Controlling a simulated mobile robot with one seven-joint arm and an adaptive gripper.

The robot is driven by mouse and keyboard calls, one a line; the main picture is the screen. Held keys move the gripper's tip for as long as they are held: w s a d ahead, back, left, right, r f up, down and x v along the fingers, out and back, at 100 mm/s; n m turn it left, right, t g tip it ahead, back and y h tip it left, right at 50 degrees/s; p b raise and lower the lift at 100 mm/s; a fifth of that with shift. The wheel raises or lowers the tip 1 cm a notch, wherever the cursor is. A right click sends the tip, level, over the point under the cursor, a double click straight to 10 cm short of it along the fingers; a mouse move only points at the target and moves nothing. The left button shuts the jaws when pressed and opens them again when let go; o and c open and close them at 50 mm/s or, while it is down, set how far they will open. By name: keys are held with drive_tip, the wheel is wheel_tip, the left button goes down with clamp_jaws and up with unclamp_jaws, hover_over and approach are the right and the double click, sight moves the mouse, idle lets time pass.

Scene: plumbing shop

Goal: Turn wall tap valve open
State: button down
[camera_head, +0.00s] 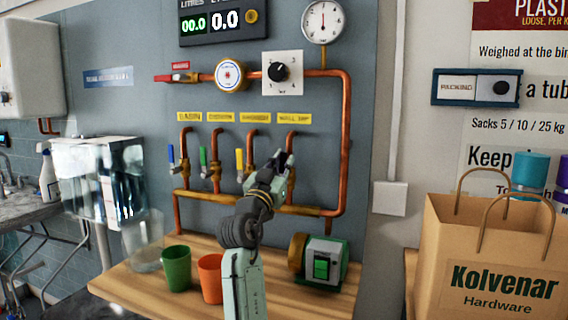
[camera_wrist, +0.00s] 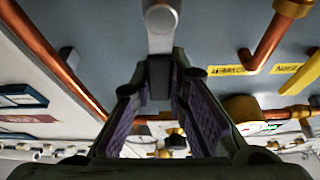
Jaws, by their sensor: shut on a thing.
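The wall tap (camera_head: 292,135) is the rightmost of the copper taps on the grey panel, under a yellow label. Its lower part and handle are hidden behind my gripper (camera_head: 282,160) in the head view. In the wrist view a pale grey lever (camera_wrist: 160,28) comes down between the fingertips of my gripper (camera_wrist: 160,75). My gripper is shut on this lever, which I take to be the wall tap's handle. The lever's exact angle to its pipe is hard to tell.
Below, a wooden shelf (camera_head: 225,293) holds a green cup (camera_head: 176,270), an orange cup (camera_head: 210,280) and a green pump (camera_head: 322,263). A paper bag (camera_head: 490,260) stands right.

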drive_tip(key=c, duration=1.5)
unclamp_jaws()
drive_tip(key=shift+c, duration=0.2)
drive_tip(key=v, duration=1.2)
